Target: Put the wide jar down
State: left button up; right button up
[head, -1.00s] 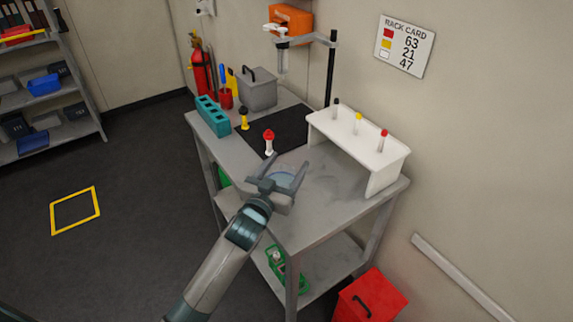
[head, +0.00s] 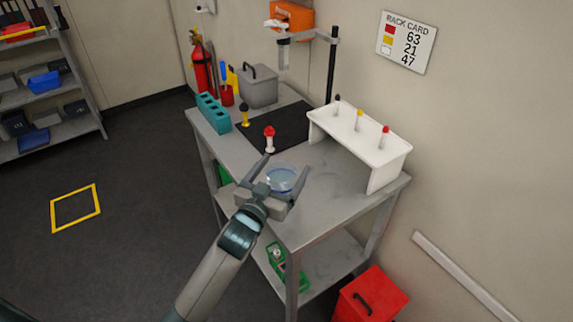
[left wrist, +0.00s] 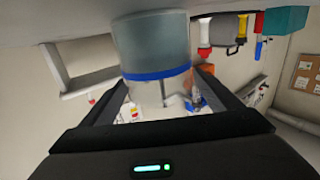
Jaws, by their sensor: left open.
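The wide jar (head: 284,179) is clear with bluish contents and stands upright on the grey bench top (head: 328,200), near its front left edge. In the left wrist view, which is upside down, the jar (left wrist: 152,50) shows large with a blue band, its base against the bench. My left gripper (head: 286,165) is open, with one finger on each side of the jar. Small gaps seem to show beside the jar, but I cannot tell whether either finger touches it. My right gripper is not in view.
A red-capped tube (head: 269,139) stands just behind the jar, near a black mat (head: 285,127). A white rack (head: 385,155) with three capped tubes stands to the right. A teal block (head: 213,113) and grey box (head: 259,88) are farther back. Bench top to the jar's right is clear.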

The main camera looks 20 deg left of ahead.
pick_arm(q)
jog(key=s, duration=0.3)
jog(key=s+b, duration=0.1)
jog(key=s, duration=0.5)
jog(key=shift+a+b, duration=0.4)
